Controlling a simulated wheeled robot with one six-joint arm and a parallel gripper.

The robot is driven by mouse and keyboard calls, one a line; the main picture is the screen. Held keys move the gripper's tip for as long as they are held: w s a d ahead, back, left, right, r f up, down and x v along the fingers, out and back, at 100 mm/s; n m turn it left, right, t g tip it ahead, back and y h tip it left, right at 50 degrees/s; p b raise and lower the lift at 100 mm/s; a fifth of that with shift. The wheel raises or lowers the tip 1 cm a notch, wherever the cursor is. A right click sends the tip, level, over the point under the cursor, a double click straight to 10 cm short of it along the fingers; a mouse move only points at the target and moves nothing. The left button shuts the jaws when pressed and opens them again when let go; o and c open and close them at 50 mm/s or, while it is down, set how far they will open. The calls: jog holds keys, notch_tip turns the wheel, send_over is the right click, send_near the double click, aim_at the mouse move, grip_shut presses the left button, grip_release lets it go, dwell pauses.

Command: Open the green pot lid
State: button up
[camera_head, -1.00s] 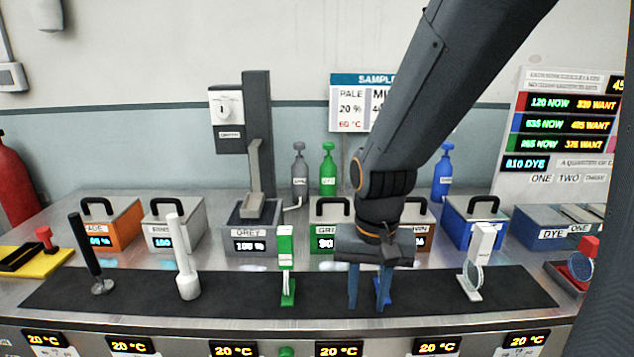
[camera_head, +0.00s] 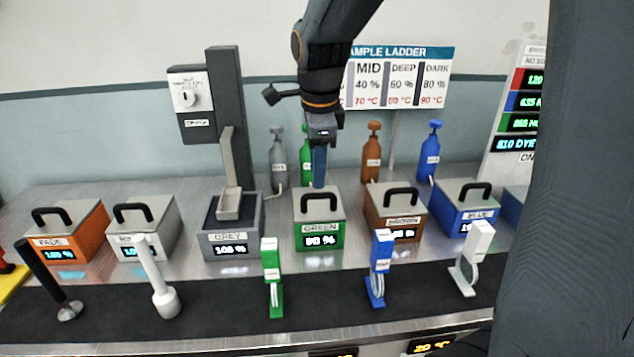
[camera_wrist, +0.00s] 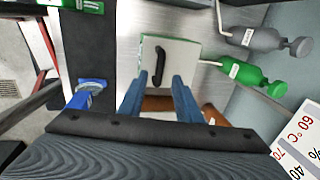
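The green pot (camera_head: 322,238) stands on the steel counter with its grey lid (camera_head: 340,212) on and a black handle (camera_head: 318,190) on top. Its display reads 80 %. My gripper (camera_head: 319,180) is above the green pot, near the handle, in the head view. In the wrist view my gripper's two blue fingers (camera_wrist: 157,100) are apart, with the lid (camera_wrist: 178,55) and its black handle (camera_wrist: 159,65) lying beyond and between them. The fingers hold nothing. I cannot tell whether a fingertip touches the lid.
A brown pot (camera_head: 385,220) stands right of the green pot, and a grey pot (camera_head: 225,242) with a tall dispenser column stands left. Bottles (camera_head: 372,155) stand behind. Upright tools, such as a green one (camera_head: 271,275), stand on the dark mat (camera_head: 215,310) in front.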

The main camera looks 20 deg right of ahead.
aim_at(317, 195)
jog(key=shift+w+d+f+p, duration=0.1)
jog(key=shift+w+f+p, duration=0.15)
jog(key=shift+f, duration=1.15)
jog(key=shift+w+f+p, duration=0.15)
jog(key=shift+w+f, duration=0.1)
jog(key=shift+f, duration=1.1)
jog(key=shift+c, duration=0.4)
grip_shut()
